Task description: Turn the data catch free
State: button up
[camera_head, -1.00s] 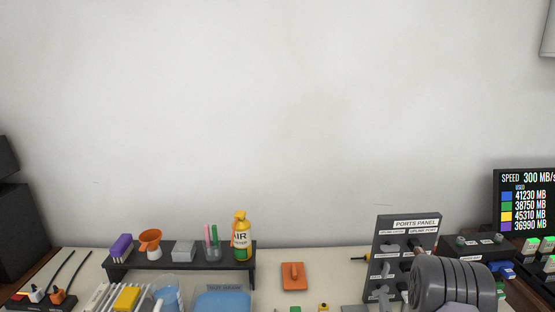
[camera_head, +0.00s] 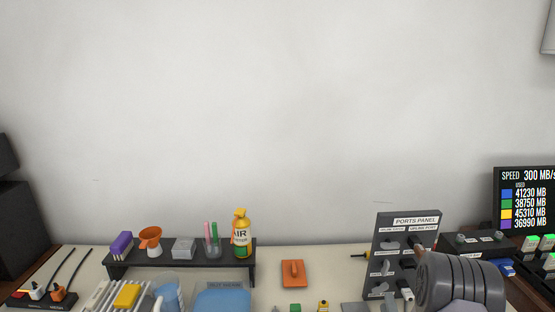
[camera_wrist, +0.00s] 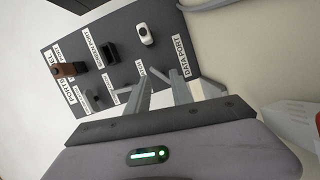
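The dark ports panel (camera_head: 391,228) stands at the right of the desk and shows turned at an angle in the wrist view (camera_wrist: 112,22). A white plug (camera_wrist: 147,33) sits on the panel near the DATA PORT label (camera_wrist: 182,58); a white plug also shows low on the panel in the head view (camera_head: 405,290). My gripper (camera_wrist: 160,82) is in front of the panel's lower part, its grey fingers apart, with no object clearly between them. I cannot make out the data catch for certain; the fingers may hide it. My arm covers the panel's lower right in the head view.
A brown-orange plug (camera_wrist: 70,70) and a black plug (camera_wrist: 109,52) sit on the panel. A black device (camera_head: 470,244) and a speed screen (camera_head: 525,212) stand to the right. A shelf (camera_head: 180,262) stands left; an orange block (camera_head: 292,274) lies between.

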aim_at(380, 288)
jog(key=m, duration=0.2)
jog(key=m+g, duration=0.1)
jog(key=m, duration=0.1)
jog(key=shift+w+d+r, duration=0.1)
jog(key=shift+r, duration=0.2)
jog(key=m+y, duration=0.1)
jog(key=m, duration=0.1)
jog(key=m+y, duration=0.1)
jog(key=m, duration=0.2)
jog(key=shift+s+d+g, duration=0.15)
jog(key=shift+s+g, duration=0.05)
jog(key=shift+g, duration=0.1)
jog(key=shift+w+f, duration=0.15)
jog(key=shift+w, duration=0.1)
jog(key=shift+r+x, duration=0.25)
jog(key=shift+x, duration=0.85)
jog(key=shift+w+a, duration=0.1)
jog(key=shift+a, duration=0.15)
grip_shut()
